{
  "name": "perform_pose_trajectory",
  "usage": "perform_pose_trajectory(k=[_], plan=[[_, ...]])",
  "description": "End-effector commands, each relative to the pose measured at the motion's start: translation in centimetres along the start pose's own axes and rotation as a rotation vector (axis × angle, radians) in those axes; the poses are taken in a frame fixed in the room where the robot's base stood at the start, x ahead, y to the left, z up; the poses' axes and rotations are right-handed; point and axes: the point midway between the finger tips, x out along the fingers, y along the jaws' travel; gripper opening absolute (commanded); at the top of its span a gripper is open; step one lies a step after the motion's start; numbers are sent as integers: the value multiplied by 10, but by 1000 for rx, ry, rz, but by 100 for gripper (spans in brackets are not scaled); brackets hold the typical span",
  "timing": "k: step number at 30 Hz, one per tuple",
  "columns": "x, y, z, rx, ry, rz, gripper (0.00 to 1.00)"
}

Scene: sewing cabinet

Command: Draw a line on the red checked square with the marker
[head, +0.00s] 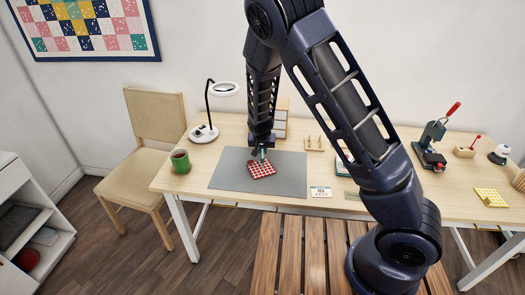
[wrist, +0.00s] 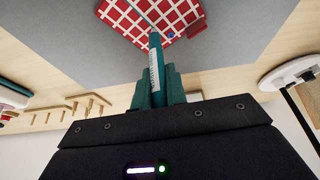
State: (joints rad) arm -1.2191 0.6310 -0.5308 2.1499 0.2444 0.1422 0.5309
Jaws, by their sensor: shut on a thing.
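The red checked square (head: 262,171) lies on the grey mat (head: 225,174); it also shows at the top of the wrist view (wrist: 130,14). My gripper (head: 262,153) is over the far edge of the square. In the wrist view its teal fingers are shut on a teal marker (wrist: 156,62) with a white label. The marker's far end reaches the square's near edge in that view. A small blue spot (wrist: 171,35) shows on the square beside that end. I cannot tell whether it is ink or the tip, nor whether the tip touches the cloth.
A pegged wooden rack (head: 314,144) and a white card (head: 321,192) are right of the mat. A wooden slatted bench (head: 285,255) is in front of the table.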

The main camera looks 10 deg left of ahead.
Motion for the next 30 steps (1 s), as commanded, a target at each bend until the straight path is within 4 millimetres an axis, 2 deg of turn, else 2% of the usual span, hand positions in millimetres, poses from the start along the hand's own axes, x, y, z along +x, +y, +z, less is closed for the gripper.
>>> perform_pose_trajectory(k=[30], plan=[[3,-4,-8,0,0,0,0]])
